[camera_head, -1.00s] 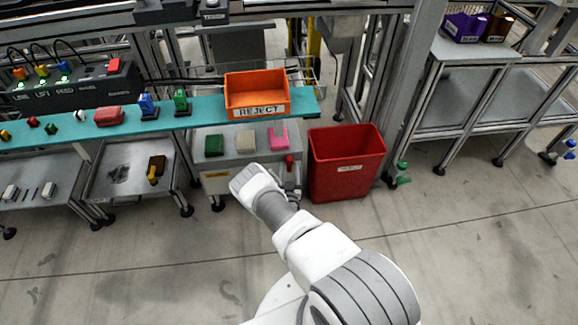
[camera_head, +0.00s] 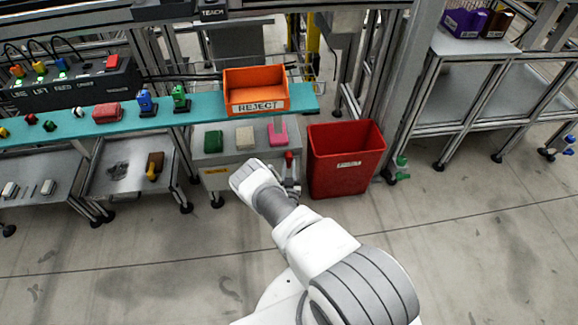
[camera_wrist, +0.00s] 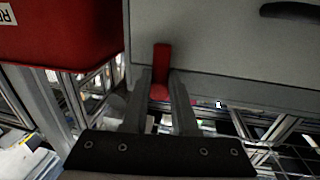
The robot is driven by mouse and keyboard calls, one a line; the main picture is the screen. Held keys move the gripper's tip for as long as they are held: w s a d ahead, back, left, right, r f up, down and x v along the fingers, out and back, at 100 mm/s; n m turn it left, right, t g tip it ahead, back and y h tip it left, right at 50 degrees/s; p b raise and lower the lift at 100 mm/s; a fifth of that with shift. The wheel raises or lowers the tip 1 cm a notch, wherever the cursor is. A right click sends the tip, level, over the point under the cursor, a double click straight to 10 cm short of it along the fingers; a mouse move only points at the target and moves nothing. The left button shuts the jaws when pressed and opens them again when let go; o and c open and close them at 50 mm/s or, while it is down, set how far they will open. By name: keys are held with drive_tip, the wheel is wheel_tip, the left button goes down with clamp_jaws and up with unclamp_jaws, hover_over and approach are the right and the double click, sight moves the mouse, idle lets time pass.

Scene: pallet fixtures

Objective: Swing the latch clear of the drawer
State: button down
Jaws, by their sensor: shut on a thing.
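The red latch (camera_wrist: 162,55) stands upright in the wrist view, against the edge of the pale drawer front (camera_wrist: 215,45). My gripper (camera_wrist: 161,80) is shut on the latch, with one grey finger on each side of its lower part. The drawer's dark handle (camera_wrist: 290,10) shows at the top right. In the head view the latch (camera_head: 289,158) is a small red piece at the right of the cabinet below the orange bin. My gripper (camera_head: 290,187) is just below it there, partly hidden by my wrist.
A red bin (camera_head: 345,178) stands close on the cabinet's right; it fills the upper left of the wrist view (camera_wrist: 60,35). Green, pale and pink pieces lie on the cabinet top. The orange REJECT bin (camera_head: 256,92) sits above. Floor in front is clear.

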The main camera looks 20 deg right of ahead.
drive_tip(key=shift+w+r+m, duration=0.15)
drive_tip(key=shift+r+m, duration=0.1)
drive_tip(key=shift+m, duration=0.15)
drive_tip(key=m+y+p, duration=0.1)
drive_tip(key=m, duration=0.4)
drive_tip(key=r+m+y+p, duration=0.1)
drive_tip(key=m, duration=0.4)
drive_tip(key=r+m, duration=0.1)
drive_tip(key=m, duration=0.4)
drive_tip(key=shift+w+a+r+g+y+p, duration=0.1)
drive_tip(key=shift+w+a+g+y+p, duration=0.1)
drive_tip(key=shift+a+g+y+p, duration=0.2)
idle(0.4)
drive_tip(key=c, duration=0.7)
unclamp_jaws()
drive_tip(key=shift+a, duration=0.1)
drive_tip(key=shift+s, duration=0.15)
